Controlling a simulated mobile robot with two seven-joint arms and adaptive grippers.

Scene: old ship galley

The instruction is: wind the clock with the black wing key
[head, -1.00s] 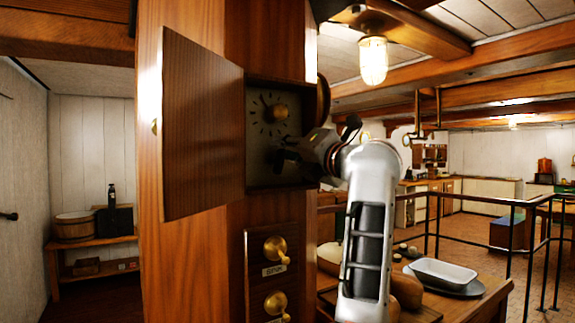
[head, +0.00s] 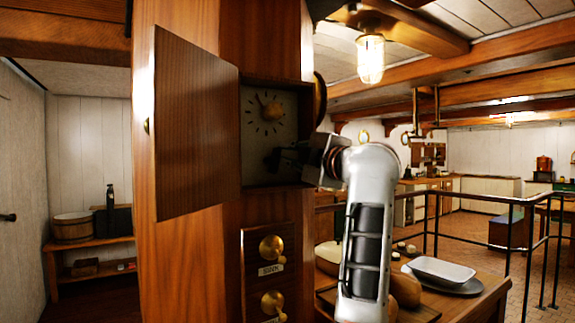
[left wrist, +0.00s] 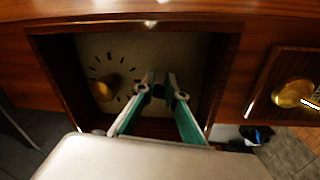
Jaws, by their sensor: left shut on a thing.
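The clock (head: 262,130) sits in a wooden case with a pale dial, dark hour marks and a round brass piece (head: 270,109) near its middle. My left gripper (head: 273,159) reaches into the case from the right, at the lower part of the dial. It is shut on a small dark thing, apparently the black wing key (left wrist: 158,91), mostly hidden between the fingertips in the left wrist view. The fingertips (left wrist: 159,88) are beside the brass piece, close to the dial. I cannot tell whether the key is seated in the clock. My right gripper is not in view.
The clock's wooden door (head: 195,125) stands open on the left. Brass knobs (head: 271,248) stick out of the post below the case. A table with a white basin (head: 441,270) is at the right, by a dark railing (head: 470,197).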

